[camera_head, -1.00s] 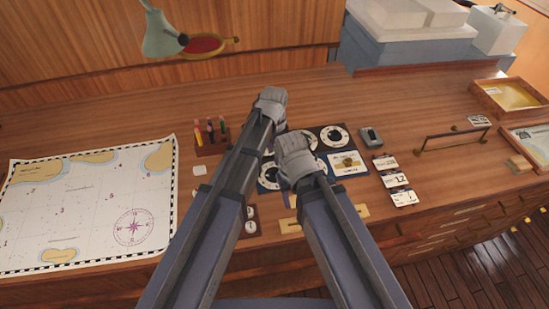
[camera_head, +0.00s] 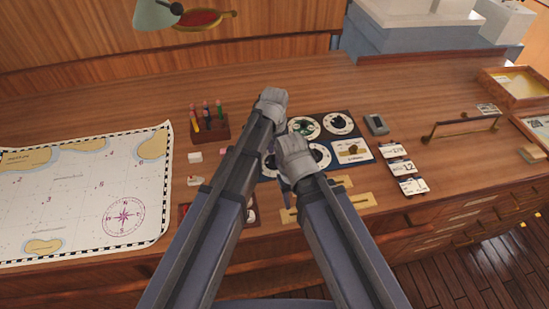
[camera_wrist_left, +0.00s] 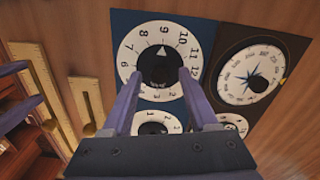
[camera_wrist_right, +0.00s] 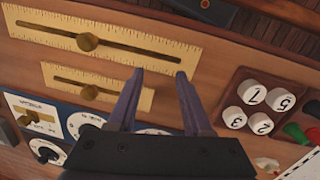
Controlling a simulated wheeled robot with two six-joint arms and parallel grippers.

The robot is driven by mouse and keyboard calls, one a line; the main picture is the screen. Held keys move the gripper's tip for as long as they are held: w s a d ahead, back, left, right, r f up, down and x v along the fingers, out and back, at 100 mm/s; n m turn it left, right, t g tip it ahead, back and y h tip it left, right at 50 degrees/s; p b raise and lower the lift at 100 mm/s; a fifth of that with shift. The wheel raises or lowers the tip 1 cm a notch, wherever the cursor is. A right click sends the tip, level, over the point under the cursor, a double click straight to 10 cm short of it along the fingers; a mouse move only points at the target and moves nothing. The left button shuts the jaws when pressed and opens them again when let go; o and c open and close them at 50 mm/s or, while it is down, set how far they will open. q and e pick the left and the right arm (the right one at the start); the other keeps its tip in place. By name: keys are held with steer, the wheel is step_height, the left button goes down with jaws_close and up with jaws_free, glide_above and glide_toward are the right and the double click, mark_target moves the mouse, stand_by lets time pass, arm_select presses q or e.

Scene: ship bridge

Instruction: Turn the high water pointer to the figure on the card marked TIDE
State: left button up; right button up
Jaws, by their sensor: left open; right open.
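In the left wrist view, a round white dial (camera_wrist_left: 186,40) numbered around its rim sits on a dark blue panel. Its black knob (camera_wrist_left: 158,70) carries a white pointer toward the 9. My left gripper (camera_wrist_left: 160,73) is open, with its fingertips at either side of the knob in the picture; contact cannot be told. In the head view, both grippers overlap the dial board (camera_head: 322,143) and hide part of it. My right gripper (camera_wrist_right: 160,74) is open and empty over the lower edge of a brass ruler. I cannot read TIDE on any card.
A compass dial (camera_wrist_left: 251,75) lies beside the numbered dial. Brass slider rulers (camera_wrist_right: 110,42) and a tray of numbered knobs (camera_wrist_right: 253,97) show in the right wrist view. Small cards (camera_head: 402,167), a rail (camera_head: 462,124), pen stand (camera_head: 209,124) and chart (camera_head: 75,195) surround the board.

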arm_select(q)
steer(key=shift+c, duration=0.2)
jaws_close()
stand_by(0.3)
